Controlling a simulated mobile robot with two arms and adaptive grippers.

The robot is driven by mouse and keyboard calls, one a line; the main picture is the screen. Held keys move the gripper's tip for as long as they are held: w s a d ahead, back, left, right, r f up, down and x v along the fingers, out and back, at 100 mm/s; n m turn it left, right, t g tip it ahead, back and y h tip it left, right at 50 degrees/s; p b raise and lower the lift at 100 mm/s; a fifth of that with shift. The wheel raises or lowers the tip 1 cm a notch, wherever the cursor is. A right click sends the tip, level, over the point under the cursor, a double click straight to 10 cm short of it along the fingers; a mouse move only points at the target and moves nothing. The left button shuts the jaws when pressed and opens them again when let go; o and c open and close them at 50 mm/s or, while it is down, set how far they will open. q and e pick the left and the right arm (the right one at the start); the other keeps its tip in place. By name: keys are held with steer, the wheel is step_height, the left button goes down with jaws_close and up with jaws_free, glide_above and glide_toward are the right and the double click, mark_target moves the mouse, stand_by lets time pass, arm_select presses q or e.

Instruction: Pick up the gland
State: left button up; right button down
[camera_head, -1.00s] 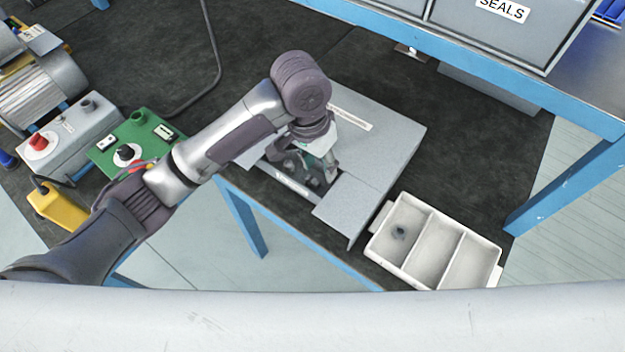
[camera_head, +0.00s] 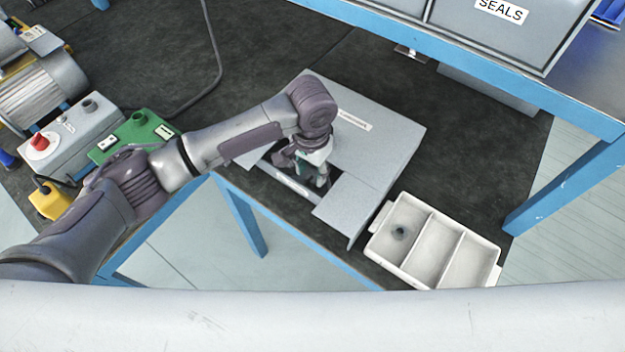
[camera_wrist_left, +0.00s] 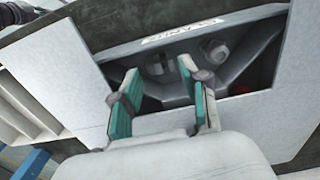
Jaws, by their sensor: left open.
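Two grey glands, one (camera_wrist_left: 213,50) clear to see and one (camera_wrist_left: 158,66) partly hidden, lie in a grey labelled bin (camera_wrist_left: 130,47) in the left wrist view. The bin sits in the opening of a light grey cover; its front edge (camera_head: 290,181) shows in the head view. My left gripper (camera_head: 322,178) points down over this opening and hides most of the bin's inside. In the left wrist view its green-padded fingers (camera_wrist_left: 159,78) are apart with nothing gripped between them. I cannot tell how far the fingertips are above the glands. My right gripper is out of view.
A white tray (camera_head: 433,238) with three compartments stands to the right, a small dark round part (camera_head: 400,232) in its left one. A blue-framed shelf (camera_head: 480,68) is behind.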

mark_target(313, 181)
arm_select(q)
step_height(313, 181, down, 4)
steer(key=shift+w+d+f, duration=0.1)
steer(key=shift+d, duration=0.05)
steer(key=c, duration=0.4)
steer(key=shift+c, duration=0.2)
